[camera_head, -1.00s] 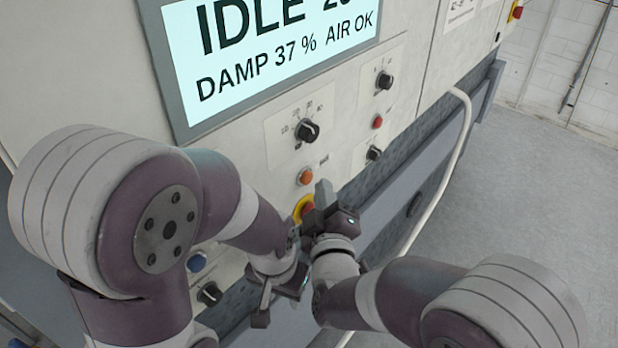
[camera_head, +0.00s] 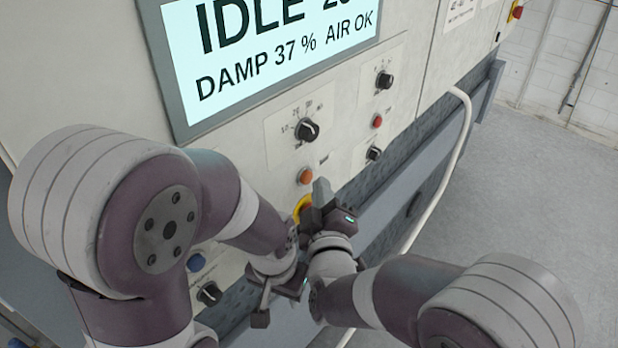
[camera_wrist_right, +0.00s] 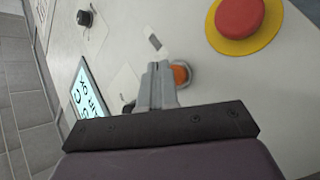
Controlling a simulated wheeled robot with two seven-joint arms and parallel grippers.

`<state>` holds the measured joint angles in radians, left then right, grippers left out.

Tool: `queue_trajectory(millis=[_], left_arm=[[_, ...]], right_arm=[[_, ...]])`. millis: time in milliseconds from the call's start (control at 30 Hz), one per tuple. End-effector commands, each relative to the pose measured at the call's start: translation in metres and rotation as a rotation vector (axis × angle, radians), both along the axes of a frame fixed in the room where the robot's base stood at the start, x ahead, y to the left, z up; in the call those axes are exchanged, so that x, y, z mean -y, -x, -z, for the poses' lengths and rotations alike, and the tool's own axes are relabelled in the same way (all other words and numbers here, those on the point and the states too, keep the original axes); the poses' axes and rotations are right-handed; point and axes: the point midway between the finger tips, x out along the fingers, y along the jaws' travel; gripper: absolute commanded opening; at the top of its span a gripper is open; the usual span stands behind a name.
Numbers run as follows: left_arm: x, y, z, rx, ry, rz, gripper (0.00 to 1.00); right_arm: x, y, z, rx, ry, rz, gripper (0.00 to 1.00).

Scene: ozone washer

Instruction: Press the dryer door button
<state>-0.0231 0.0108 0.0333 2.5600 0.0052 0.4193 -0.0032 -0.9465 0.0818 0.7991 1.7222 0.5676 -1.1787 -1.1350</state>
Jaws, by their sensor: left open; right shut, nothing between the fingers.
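The machine's panel (camera_head: 240,262) has an orange round button (camera_head: 305,176) with a small label beside it; the button also shows in the right wrist view (camera_wrist_right: 181,74). I cannot read the label, so I cannot tell whether this is the dryer door button. My right gripper (camera_head: 322,188) is shut and empty, its fingertips just below and right of the orange button in the head view. In the wrist view the fingers partly cover the button; contact cannot be told. My left gripper (camera_head: 279,298) is open and empty, lower down by the panel's bottom edge.
A red emergency stop on a yellow ring (camera_wrist_right: 240,18) is close by, mostly hidden behind my right gripper in the head view. Black knobs (camera_head: 307,130), a red button (camera_head: 377,121) and a blue button (camera_head: 196,262) surround it. A white hose (camera_head: 450,165) hangs at right; open floor lies beyond.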

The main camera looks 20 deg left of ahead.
Motion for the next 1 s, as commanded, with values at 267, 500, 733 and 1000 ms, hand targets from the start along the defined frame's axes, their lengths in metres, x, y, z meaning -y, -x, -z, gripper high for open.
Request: queue_trajectory(millis=[267, 500, 733, 1000], left_arm=[[0.0000, 0.0000, 0.0009, 0.000, 0.000, 0.000, 0.43], [0.0000, 0.0000, 0.0011, 0.000, 0.000, 0.000, 0.43], [0.0000, 0.0000, 0.0015, 0.000, 0.000, 0.000, 0.43], [-0.0001, 0.0001, 0.0021, 0.000, 0.000, 0.000, 0.43]], right_arm=[[-0.0032, -0.0011, 0.0002, 0.000, 0.000, 0.000, 0.00], [-0.0040, -0.0014, 0.0004, 0.000, 0.000, 0.000, 0.00], [-0.0065, -0.0024, 0.0003, 0.000, -0.001, 0.000, 0.00], [-0.0097, -0.0034, 0.0004, -0.001, -0.001, -0.001, 0.00]])
